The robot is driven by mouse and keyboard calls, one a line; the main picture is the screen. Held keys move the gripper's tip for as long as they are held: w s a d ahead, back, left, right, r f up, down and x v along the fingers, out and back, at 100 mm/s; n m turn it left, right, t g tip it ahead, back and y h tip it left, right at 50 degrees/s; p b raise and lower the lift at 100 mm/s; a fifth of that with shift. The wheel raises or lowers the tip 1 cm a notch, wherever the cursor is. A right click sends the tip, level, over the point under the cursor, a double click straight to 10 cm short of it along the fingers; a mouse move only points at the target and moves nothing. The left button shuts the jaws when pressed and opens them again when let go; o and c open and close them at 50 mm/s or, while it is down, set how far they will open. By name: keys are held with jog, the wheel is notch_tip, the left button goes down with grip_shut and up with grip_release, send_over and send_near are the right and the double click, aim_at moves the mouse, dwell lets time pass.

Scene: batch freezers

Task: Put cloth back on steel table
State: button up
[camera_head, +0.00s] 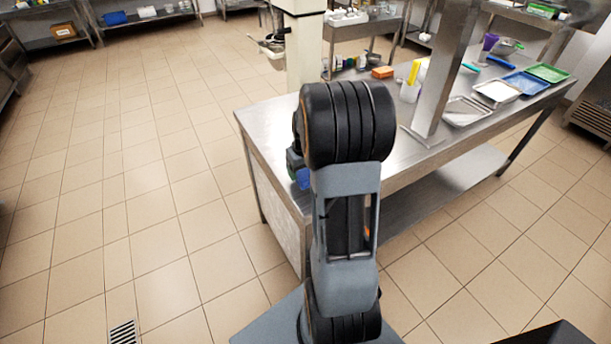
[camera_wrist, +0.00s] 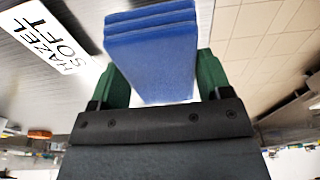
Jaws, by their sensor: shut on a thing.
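A blue folded cloth (camera_wrist: 150,50) with several stacked layers is between the two green fingers of my gripper (camera_wrist: 160,76) in the wrist view. My gripper is shut on it. In the head view, a small blue part of the cloth (camera_head: 303,178) shows at the left of my arm, by the near end of the steel table (camera_head: 268,122). My arm hides most of the gripper there. The steel tabletop also shows in the wrist view (camera_wrist: 30,85), to the left of the cloth. I cannot tell whether the cloth touches the table.
A white label reading "HAZEL SOFT" (camera_wrist: 50,35) lies on the steel surface. An orange block (camera_head: 382,72), a clear container (camera_head: 409,92), a steel post (camera_head: 440,75) and several trays (camera_head: 527,84) are farther along the table. The near left tabletop is bare. Tiled floor is open at left.

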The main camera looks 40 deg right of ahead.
jog(key=shift+s+d+f, duration=0.1)
jog(key=shift+d+f, duration=0.05)
jog(key=shift+f, duration=0.8)
jog(key=shift+s+d+f, duration=0.1)
jog(key=shift+d+f, duration=0.05)
jog(key=shift+f, duration=0.8)
jog(key=o, duration=0.8)
jog(key=shift+w, duration=0.1)
jog(key=r, duration=0.3)
jog(key=s+r, duration=0.1)
jog(key=r, duration=0.7)
jog(key=shift+s, duration=0.15)
jog(key=s+a+r+t, duration=0.1)
jog(key=s+a, duration=0.2)
jog(key=a, duration=0.3)
jog(key=s+a+r+n+t, duration=0.1)
jog(key=s+a+r, duration=0.1)
jog(key=s+a, duration=0.2)
jog(key=s+a+r, duration=0.2)
jog(key=s+a, duration=0.1)
jog(key=a, duration=0.7)
jog(key=shift+s+a+r+n+t, duration=0.1)
jog(key=shift+s+a+n+t, duration=0.2)
jog(key=shift+t, duration=0.1)
